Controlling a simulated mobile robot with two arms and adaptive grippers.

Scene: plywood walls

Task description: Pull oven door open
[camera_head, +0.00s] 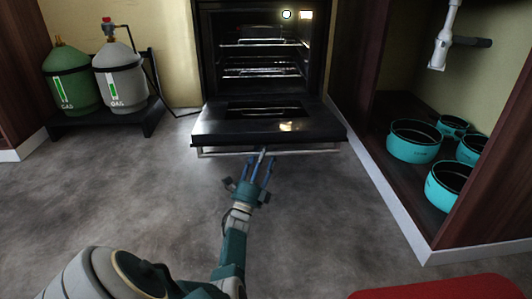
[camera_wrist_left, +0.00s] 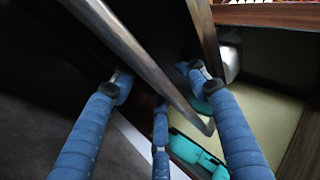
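The oven door (camera_head: 215,124) is folded down and lies open in front of the oven (camera_head: 207,55), whose lit inside shows racks. The door's metal handle bar (camera_head: 318,149) runs along its front edge. My left gripper (camera_head: 260,165) is at the middle of this handle, with its blue fingers pointing at it. In the left wrist view the handle bar (camera_wrist_left: 150,68) passes across the space between the spread fingers (camera_wrist_left: 160,90). The fingers look open, and I cannot tell whether any of them touches the bar. My right gripper is not in view.
Two gas bottles, one green (camera_head: 70,80) and one grey (camera_head: 120,78), stand on a low black stand at the left. Several teal pots (camera_head: 413,145) sit in the open cabinet at the right. A red object (camera_head: 440,288) shows at the bottom right. The grey floor before the door is clear.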

